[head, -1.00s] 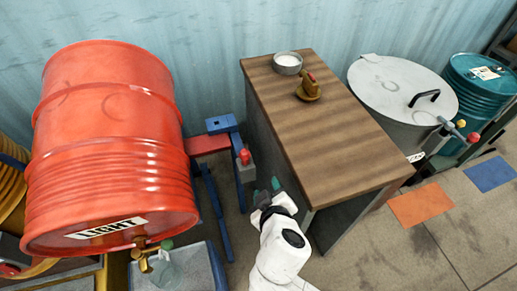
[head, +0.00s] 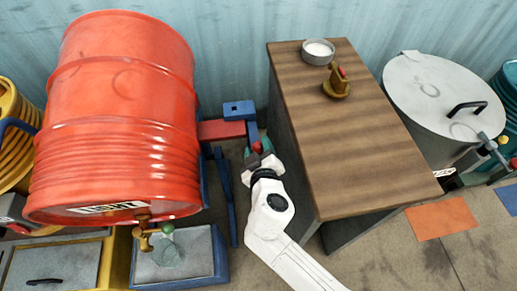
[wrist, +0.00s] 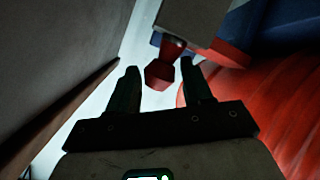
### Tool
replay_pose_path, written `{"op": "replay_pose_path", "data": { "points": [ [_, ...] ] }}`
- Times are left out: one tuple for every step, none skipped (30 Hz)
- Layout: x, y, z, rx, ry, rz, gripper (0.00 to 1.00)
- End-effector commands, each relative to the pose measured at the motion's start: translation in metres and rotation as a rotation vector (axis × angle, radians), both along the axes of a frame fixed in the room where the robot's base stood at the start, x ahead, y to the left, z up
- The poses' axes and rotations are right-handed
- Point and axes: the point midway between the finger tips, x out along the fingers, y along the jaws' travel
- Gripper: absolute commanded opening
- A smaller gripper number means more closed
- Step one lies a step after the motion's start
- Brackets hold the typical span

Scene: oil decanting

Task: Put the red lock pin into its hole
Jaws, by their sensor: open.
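The red lock pin (head: 257,147) shows as a red knob at the grey block on the end of the red bar, between the drum and the workbench. In the wrist view its red head (wrist: 161,72) juts from the grey block (wrist: 192,20), and its shaft is mostly hidden. My gripper (head: 255,150) is at the pin in the head view. In the wrist view my gripper (wrist: 160,82) is open, with one dark finger on each side of the red head and gaps visible. I cannot make out for certain which hole belongs to the pin.
The large red drum (head: 115,115) lies on its side at left. The wooden workbench (head: 350,130) stands close at right, with a grey dish (head: 318,52) and a brass fitting (head: 336,85) on it. A blue block (head: 239,109) sits behind the red bar (head: 222,130).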

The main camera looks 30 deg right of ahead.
Motion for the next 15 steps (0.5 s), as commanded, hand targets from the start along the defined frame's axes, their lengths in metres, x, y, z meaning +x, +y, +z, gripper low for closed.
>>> {"op": "replay_pose_path", "data": {
  "points": [
    [0.008, -0.003, -0.001, 0.000, 0.000, -0.002, 0.50],
    [0.012, -0.004, -0.003, 0.000, 0.000, -0.003, 0.50],
    [0.017, -0.006, -0.005, 0.000, 0.000, -0.001, 0.50],
    [0.020, -0.007, -0.006, 0.000, 0.000, -0.002, 0.50],
    [0.022, -0.008, -0.007, -0.001, 0.001, -0.003, 0.50],
    [0.024, -0.009, -0.008, -0.001, 0.001, -0.003, 0.50],
    [0.026, -0.010, -0.009, 0.000, 0.000, -0.001, 0.50],
    [0.027, -0.010, -0.009, 0.000, 0.000, -0.001, 0.50],
    [0.028, -0.010, -0.009, 0.000, 0.000, -0.001, 0.50],
    [0.028, -0.010, -0.009, 0.000, 0.000, -0.001, 0.50],
    [0.028, -0.010, -0.009, 0.000, 0.001, -0.001, 0.50],
    [0.028, -0.010, -0.009, 0.000, 0.001, -0.001, 0.50],
    [0.028, -0.010, -0.009, 0.000, 0.001, -0.001, 0.50],
    [0.028, -0.010, -0.009, 0.000, 0.001, -0.001, 0.50],
    [0.027, -0.010, -0.009, 0.000, 0.001, -0.001, 0.49]
  ]
}}
